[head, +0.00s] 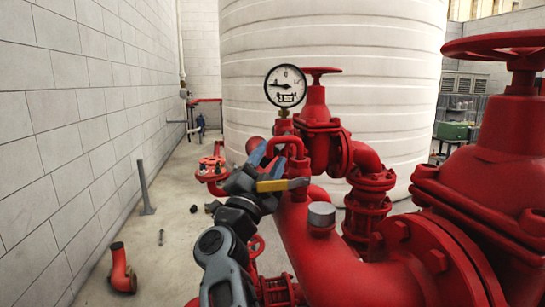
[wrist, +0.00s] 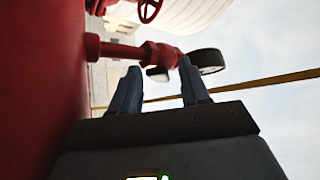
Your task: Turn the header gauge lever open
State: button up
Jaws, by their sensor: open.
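The header gauge (head: 286,86) is a round white dial with a black rim on a short stem above the red header pipe (head: 318,255). A yellow lever (head: 283,184) lies roughly level below it in the head view, beside my gripper. My gripper (head: 266,150) is open, its blue fingers pointing up towards the gauge stem. In the wrist view, the open fingers (wrist: 160,72) have a red fitting (wrist: 160,55) beyond their tips, with the dark-rimmed gauge (wrist: 207,62) seen nearly edge-on. A thin yellow bar (wrist: 255,82) crosses behind the right finger; I cannot tell whether it touches.
A red valve with a handwheel (head: 318,105) stands just right of the gauge. A large red valve (head: 490,150) fills the right side. A white tank (head: 375,60) stands behind. A grey block wall (head: 70,130) and open floor lie left, with a red elbow pipe (head: 121,270).

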jog(key=v, duration=0.6)
jog(key=shift+s+f, duration=0.15)
jog(key=shift+s, duration=0.1)
